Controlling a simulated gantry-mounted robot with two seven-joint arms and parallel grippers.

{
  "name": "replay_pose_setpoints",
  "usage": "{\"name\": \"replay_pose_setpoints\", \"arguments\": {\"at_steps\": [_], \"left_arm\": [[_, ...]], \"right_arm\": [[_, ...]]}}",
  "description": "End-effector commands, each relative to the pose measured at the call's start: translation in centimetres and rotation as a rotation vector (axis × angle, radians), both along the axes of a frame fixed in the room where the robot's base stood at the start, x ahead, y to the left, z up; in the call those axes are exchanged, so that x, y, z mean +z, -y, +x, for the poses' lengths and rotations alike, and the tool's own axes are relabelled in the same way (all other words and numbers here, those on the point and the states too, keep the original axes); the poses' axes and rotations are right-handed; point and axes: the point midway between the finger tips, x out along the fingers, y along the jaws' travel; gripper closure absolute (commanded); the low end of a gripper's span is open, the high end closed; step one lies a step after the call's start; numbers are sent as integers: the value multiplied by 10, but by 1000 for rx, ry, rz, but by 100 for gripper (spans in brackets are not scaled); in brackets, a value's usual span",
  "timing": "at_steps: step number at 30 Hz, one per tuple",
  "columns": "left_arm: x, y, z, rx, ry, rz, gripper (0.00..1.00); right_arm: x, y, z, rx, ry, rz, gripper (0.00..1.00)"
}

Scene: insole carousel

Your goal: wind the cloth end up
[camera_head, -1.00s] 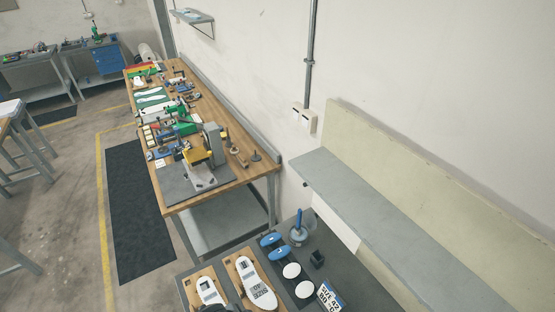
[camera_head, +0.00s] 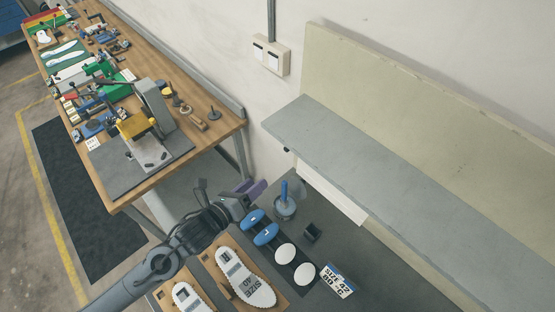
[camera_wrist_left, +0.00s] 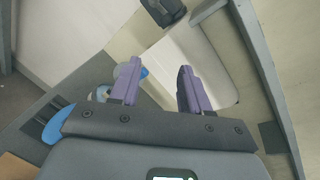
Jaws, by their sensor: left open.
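A white sheet (camera_head: 332,192) hangs below the front edge of the grey shelf, and seems to be the cloth; I cannot make out a loose end or a roll. In the left wrist view a pale white panel (camera_wrist_left: 208,62) behind the fingers looks like the same sheet. My left gripper (camera_head: 252,190) has purple fingers and is to the left of the sheet, above the dark bench. In the wrist view the gripper (camera_wrist_left: 160,88) is open, with nothing between its fingers. My right gripper is not in view.
The grey shelf (camera_head: 400,185) overhangs the dark bench. A pot with a blue handle (camera_head: 285,207), blue pads (camera_head: 265,234), white ovals (camera_head: 304,273), a small black block (camera_head: 312,232), a label plate (camera_head: 338,281) and sole moulds (camera_head: 245,278) crowd the bench. A wooden workbench (camera_head: 215,130) stands behind.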

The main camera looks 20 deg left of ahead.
Motion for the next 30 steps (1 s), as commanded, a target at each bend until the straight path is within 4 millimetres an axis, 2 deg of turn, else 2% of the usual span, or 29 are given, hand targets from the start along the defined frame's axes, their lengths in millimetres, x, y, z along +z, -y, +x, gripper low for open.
{"name": "replay_pose_setpoints", "arguments": {"at_steps": [1, 6, 9, 14, 20, 30], "left_arm": [[-20, -4, 12, -59, 95, 127, 54], [-20, -12, 35, -171, 313, 408, 54], [-20, -16, 42, -202, 382, 501, 54], [-16, -18, 50, -223, 437, 570, 54], [-13, -12, 66, -223, 445, 579, 54], [-13, 10, 116, -222, 443, 576, 54]], "right_arm": [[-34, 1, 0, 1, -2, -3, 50], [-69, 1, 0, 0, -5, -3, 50], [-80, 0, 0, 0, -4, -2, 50], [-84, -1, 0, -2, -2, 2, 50], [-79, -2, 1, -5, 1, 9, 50], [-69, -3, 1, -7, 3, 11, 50]]}}
